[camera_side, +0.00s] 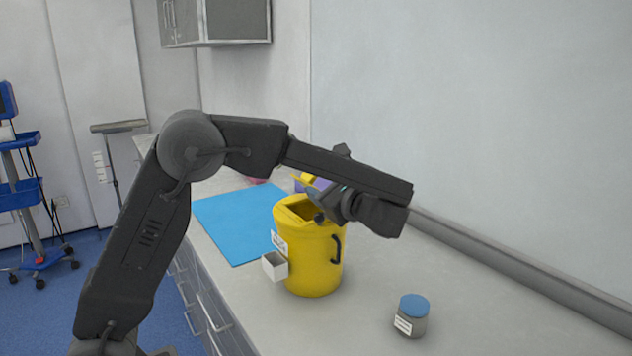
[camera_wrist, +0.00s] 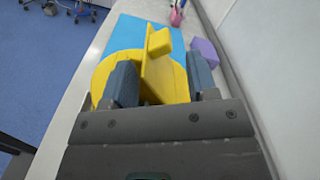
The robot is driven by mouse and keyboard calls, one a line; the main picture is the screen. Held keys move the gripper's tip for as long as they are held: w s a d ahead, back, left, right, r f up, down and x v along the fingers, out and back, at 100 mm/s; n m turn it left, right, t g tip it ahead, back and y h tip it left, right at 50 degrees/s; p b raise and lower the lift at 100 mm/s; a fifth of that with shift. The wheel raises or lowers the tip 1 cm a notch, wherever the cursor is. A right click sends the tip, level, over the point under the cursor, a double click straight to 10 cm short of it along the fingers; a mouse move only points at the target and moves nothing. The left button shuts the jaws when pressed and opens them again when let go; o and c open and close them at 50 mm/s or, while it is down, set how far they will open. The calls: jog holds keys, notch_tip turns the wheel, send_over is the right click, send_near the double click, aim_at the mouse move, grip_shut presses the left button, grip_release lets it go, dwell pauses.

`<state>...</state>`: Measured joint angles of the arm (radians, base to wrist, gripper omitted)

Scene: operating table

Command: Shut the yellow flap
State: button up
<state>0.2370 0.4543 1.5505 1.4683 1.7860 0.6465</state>
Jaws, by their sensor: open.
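The yellow bin (camera_side: 312,262) stands on the counter with its top opening partly uncovered. Its yellow flap (camera_wrist: 157,72) stands raised over the bin in the wrist view, with a small yellow block-shaped tab (camera_wrist: 159,42) at its far end. In the side view only a small yellow bit of the flap (camera_side: 301,184) shows beside my gripper. My gripper (camera_wrist: 161,84) is open above the bin, with one dark finger on each side of the raised flap. I cannot tell whether either finger touches it. In the side view my gripper (camera_side: 327,197) partly hides the bin's top.
A white box (camera_side: 273,265) sits against the bin's front left. A blue mat (camera_side: 230,225) lies behind, with a purple block (camera_wrist: 204,52) to the right in the wrist view. A blue-lidded jar (camera_side: 412,316) stands front right. The wall runs close along the right.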

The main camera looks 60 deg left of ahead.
jog(key=d, duration=1)
jog(key=shift+o, duration=0.3)
jog(key=shift+d, duration=0.1)
jog(key=shift+o, duration=0.7)
jog(key=shift+s+a, duration=0.15)
jog(key=shift+a, duration=0.05)
jog(key=s+f+n+t+h, duration=0.35)
jog(key=s+n+h, duration=0.75)
jog(key=s+h, duration=0.75)
jog(key=w+a+r+n+t, duration=0.1)
jog(key=w+a+r+t, duration=0.25)
jog(key=a+r, duration=0.4)
jog(key=w+a+r+t, duration=0.2)
jog(key=w+a+r, duration=0.3)
jog(key=a+r, duration=0.25)
jog(key=shift+y, duration=0.25)
jog(key=x, duration=1.4)
jog(key=shift+a, duration=0.3)
